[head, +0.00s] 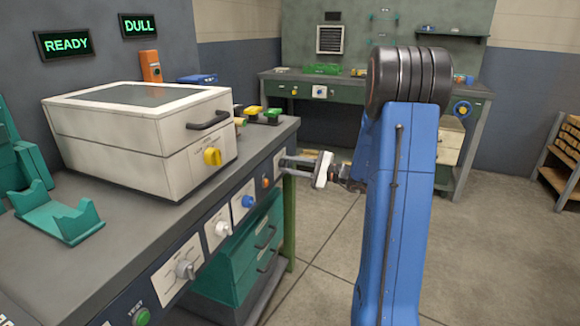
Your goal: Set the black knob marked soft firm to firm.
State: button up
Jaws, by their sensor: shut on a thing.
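My gripper (291,162) is at the right end of the near bench's front panel. It reaches in from the right, and its fingers are shut at a pale control plate (278,170). They close on a small dark knob there, which the fingers mostly hide. I take it for the black knob. The soft and firm marks and the knob's pointer cannot be read from this view.
Along the same panel are an orange button (265,182), a blue knob (248,201), a white knob (222,228) and a grey knob (185,269). A cream box (130,155) with a yellow knob (212,157) stands on the bench. Open floor lies to the right.

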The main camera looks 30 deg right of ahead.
jog(key=o, duration=1.1)
jog(key=shift+c, duration=0.2)
jog(key=shift+d, duration=0.1)
jog(key=v, duration=1.7)
jog(key=shift+s, duration=0.2)
jog(key=shift+f, duration=0.1)
jog(key=s+a+n+g, duration=0.3)
jog(key=a, duration=0.6)
jog(key=s+a+n+g+h, duration=0.1)
jog(key=s+a+n+g, duration=0.25)
jog(key=a, duration=0.45)
jog(key=s+a+n+g, duration=0.2)
jog(key=s+a+g, duration=0.15)
jog(key=a, duration=0.55)
jog(key=s+a+n+h, duration=0.3)
jog(key=s+n+h, duration=0.7)
jog(key=s, duration=0.6)
jog(key=shift+f+n+t, duration=0.3)
jog(key=shift+f+n, duration=0.05)
jog(key=shift+n, duration=0.2)
